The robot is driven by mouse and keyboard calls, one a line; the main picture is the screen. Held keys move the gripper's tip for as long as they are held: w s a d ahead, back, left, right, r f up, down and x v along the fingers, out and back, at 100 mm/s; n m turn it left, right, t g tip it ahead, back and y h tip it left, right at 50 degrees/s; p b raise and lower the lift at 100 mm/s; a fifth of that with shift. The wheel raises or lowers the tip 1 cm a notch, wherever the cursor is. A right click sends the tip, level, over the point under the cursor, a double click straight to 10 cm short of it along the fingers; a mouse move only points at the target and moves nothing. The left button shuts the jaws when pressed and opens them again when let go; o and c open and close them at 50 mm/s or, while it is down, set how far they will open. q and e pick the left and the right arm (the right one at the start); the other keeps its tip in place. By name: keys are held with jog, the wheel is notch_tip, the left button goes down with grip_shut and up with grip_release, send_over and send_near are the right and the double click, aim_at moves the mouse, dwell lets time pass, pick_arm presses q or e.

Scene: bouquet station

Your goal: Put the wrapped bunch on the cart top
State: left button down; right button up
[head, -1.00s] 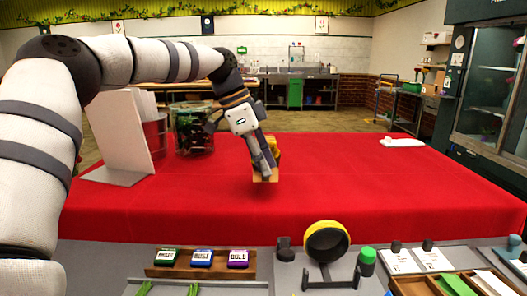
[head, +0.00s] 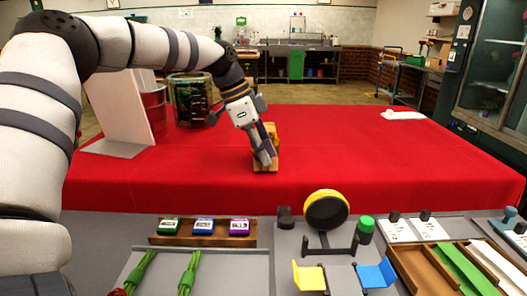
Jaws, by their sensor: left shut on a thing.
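My left gripper (head: 262,150) is shut on a small tan, wood-coloured block-like thing (head: 271,160) over the red table; a yellow-orange part shows behind the fingers. I cannot tell whether it is the wrapped bunch, or whether it touches the cloth. Two green stem bundles (head: 141,271) (head: 188,272) lie at the bottom left, cut off by the picture edge; no wrapping shows on them. A dark-framed cart (head: 403,80) with shelves stands on the floor at the back right, beyond the table. My right gripper is not in view.
The red-clothed table (head: 370,170) is mostly clear. A white folded board (head: 119,115) and a dark green glass container (head: 190,99) stand at its left. A white object (head: 403,115) lies far right. A yellow-ringed stand (head: 326,209) and small boxes (head: 204,226) are in front.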

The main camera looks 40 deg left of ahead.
pick_arm(q)
jog(key=shift+f, duration=0.2)
dwell(0.6)
jog(key=c, duration=1)
grip_release()
jog(key=shift+r, duration=3.5)
